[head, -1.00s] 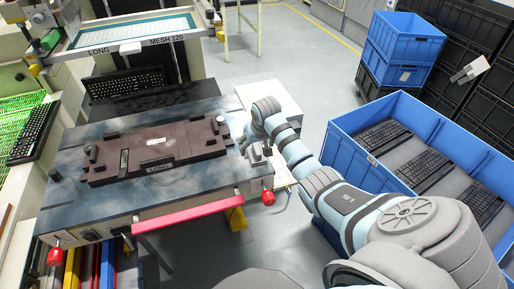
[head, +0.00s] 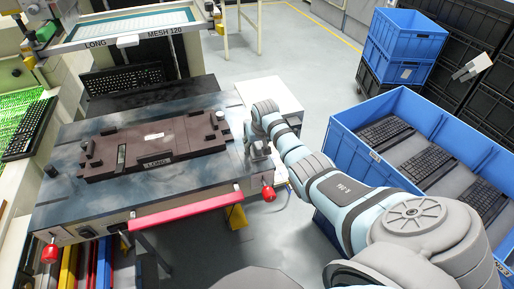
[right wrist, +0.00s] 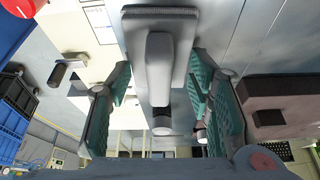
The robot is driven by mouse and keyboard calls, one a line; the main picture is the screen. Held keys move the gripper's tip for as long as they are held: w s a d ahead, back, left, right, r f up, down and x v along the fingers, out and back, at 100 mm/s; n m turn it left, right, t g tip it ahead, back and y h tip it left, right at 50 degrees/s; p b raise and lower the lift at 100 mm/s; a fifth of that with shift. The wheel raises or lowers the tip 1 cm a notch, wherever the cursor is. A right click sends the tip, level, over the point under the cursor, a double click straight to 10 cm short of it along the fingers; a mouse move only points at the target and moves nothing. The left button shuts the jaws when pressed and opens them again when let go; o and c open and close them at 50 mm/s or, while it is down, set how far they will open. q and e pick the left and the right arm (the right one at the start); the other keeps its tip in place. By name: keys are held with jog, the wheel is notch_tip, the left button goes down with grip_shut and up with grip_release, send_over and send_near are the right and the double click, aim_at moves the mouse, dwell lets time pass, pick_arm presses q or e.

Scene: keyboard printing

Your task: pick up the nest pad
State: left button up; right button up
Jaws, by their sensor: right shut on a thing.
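The nest pad (right wrist: 160,70) appears to be the grey T-shaped piece with a stem in the right wrist view. My right gripper (right wrist: 162,100) is shut on it, with a teal-padded finger on each side of the stem. In the head view my right gripper (head: 258,148) is at the right edge of the printing table, beside the dark brown fixture (head: 190,143) marked LONG. The pad is small there and partly hidden by the gripper. My left gripper is not in view.
The dark table (head: 75,200) has red knobs and a pink front bar (head: 187,212). A screen frame (head: 130,43) hangs behind, above a black keyboard (head: 125,82). A blue crate (head: 350,150) with keyboards stands right. A white box (head: 275,98) is behind the gripper.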

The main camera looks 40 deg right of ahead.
jog(key=shift+r, duration=0.5)
notch_tip(320, 180, up, 19)
jog(key=shift+p, duration=1.25)
jog(key=o, duration=0.6)
jog(key=c, duration=0.4)
